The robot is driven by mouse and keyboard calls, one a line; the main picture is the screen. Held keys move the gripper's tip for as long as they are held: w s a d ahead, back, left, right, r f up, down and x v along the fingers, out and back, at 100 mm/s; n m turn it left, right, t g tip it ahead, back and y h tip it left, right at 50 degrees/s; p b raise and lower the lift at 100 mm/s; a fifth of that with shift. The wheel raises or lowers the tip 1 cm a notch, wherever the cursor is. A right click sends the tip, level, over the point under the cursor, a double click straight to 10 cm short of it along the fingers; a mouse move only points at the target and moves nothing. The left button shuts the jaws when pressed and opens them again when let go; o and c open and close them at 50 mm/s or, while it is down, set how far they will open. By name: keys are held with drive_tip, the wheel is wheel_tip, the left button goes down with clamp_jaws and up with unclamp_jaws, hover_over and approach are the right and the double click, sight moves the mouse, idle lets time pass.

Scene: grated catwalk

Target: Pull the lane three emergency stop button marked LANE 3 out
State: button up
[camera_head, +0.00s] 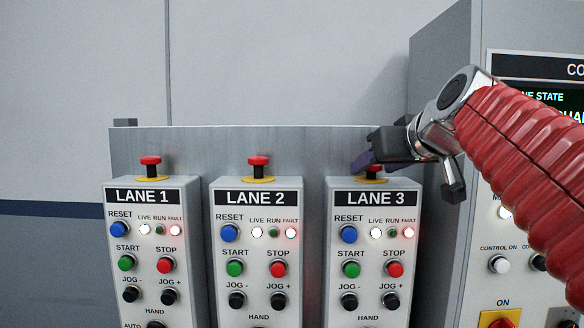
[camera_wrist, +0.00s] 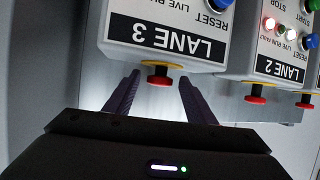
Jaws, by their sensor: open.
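The LANE 3 emergency stop button (camera_wrist: 159,79) is a red mushroom head on a yellow collar, on top of the LANE 3 box (camera_head: 340,225). In the head view my gripper (camera_head: 366,162) covers most of it; a bit of red and the yellow collar (camera_head: 371,181) show below the fingers. In the wrist view, which is upside down, my gripper (camera_wrist: 154,97) is open, with one dark purple finger on each side of the red head. Gaps show between both fingers and the head, so neither appears to touch it.
The LANE 2 box (camera_head: 256,240) and LANE 1 box (camera_head: 151,235) stand to the left with similar red stop buttons on top. A grey backing panel (camera_head: 215,150) rises behind them. A large control cabinet (camera_head: 440,75) stands close on the right.

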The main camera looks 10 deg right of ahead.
drive_tip(key=shift+x, duration=1.25)
drive_tip(key=shift+c, duration=0.3)
drive_tip(key=c, duration=1)
drive_tip(key=shift+r, duration=0.9)
drive_tip(key=o, duration=1.1)
drive_tip(key=shift+f, duration=0.1)
drive_tip(key=shift+c, duration=0.2)
